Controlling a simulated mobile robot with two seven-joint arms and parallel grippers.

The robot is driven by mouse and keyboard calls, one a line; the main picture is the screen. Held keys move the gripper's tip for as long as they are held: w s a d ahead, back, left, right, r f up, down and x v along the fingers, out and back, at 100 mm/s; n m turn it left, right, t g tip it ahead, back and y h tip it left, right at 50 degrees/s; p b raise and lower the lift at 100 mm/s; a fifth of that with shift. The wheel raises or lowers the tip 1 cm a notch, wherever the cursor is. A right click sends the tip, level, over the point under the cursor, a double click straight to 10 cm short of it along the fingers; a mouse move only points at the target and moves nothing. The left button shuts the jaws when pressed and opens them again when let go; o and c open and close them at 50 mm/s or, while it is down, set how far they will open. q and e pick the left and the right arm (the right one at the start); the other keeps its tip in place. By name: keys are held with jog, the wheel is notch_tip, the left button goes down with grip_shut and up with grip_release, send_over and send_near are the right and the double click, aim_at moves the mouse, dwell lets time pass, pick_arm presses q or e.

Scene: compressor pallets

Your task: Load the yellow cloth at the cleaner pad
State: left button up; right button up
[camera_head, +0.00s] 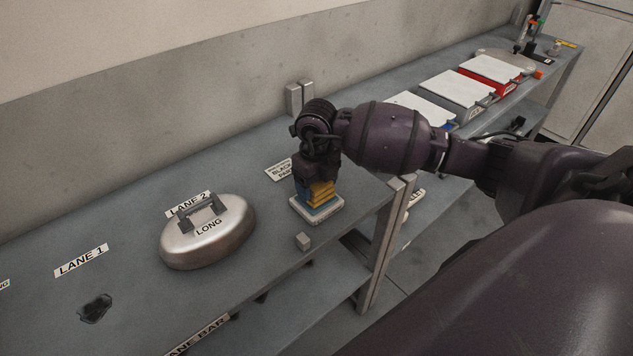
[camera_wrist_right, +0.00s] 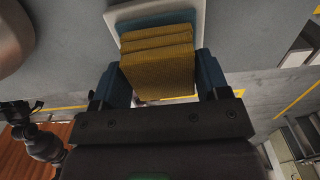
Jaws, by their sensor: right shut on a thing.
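The yellow cloth (camera_head: 322,193) is a folded, layered block at the right end of the near bench in the head view. My right gripper (camera_head: 318,182) points down over it and is shut on it. In the right wrist view the cloth (camera_wrist_right: 158,68) sits between the two blue-grey fingers of the gripper (camera_wrist_right: 162,85). A blue layer (camera_wrist_right: 158,20) shows beyond the cloth, over a pale tray (camera_wrist_right: 113,22). In the head view this pale tray (camera_head: 316,216) is under the cloth; I cannot tell whether the cloth touches the blue layer. My left gripper is not in view.
A small grey block (camera_head: 303,241) is near the bench's front edge, and two upright grey blocks (camera_head: 299,97) stand by the wall. White-topped trays (camera_head: 458,88) line the far bench.

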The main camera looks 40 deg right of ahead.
jog(key=shift+f, duration=0.4)
dwell(1.3)
jog(key=shift+r, duration=0.1)
jog(key=shift+r+p, duration=1.95)
jog(key=shift+r, duration=1.55)
